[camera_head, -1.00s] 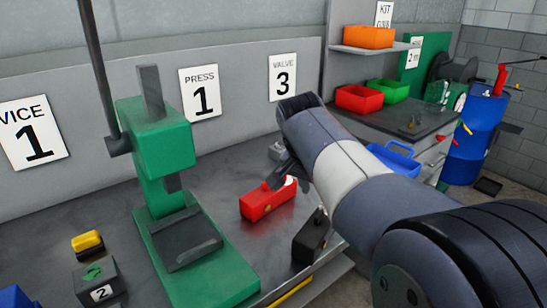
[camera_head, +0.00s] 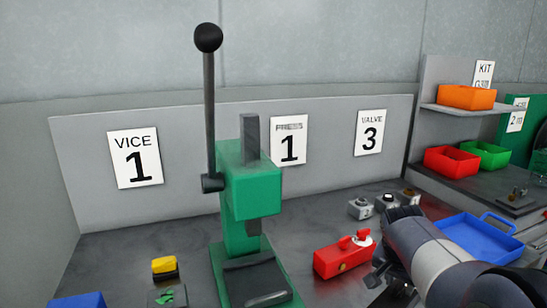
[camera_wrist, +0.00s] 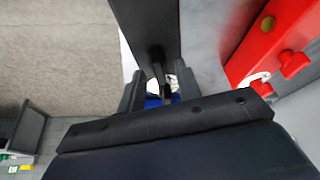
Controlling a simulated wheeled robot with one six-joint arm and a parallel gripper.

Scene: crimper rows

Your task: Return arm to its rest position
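My gripper (camera_head: 380,268) is low at the right of the head view, beside the right end of a red block-shaped fixture (camera_head: 343,258) and partly hidden by my arm. In the wrist view my gripper's two dark fingers (camera_wrist: 160,90) stand apart with a gap between them, and I see nothing clamped there. A black block (camera_wrist: 150,20) with a thin dark rod lies beyond the fingers in that view. The red fixture (camera_wrist: 270,45) shows at the upper right there. I cannot tell the exact distance to either.
A green press (camera_head: 250,195) with a tall black lever (camera_head: 209,110) stands left of my arm. Small grey fixtures (camera_head: 361,207) sit behind the red one. A blue tray (camera_head: 470,238) lies right of my arm. Red (camera_head: 452,163) and green (camera_head: 485,156) bins stand farther back.

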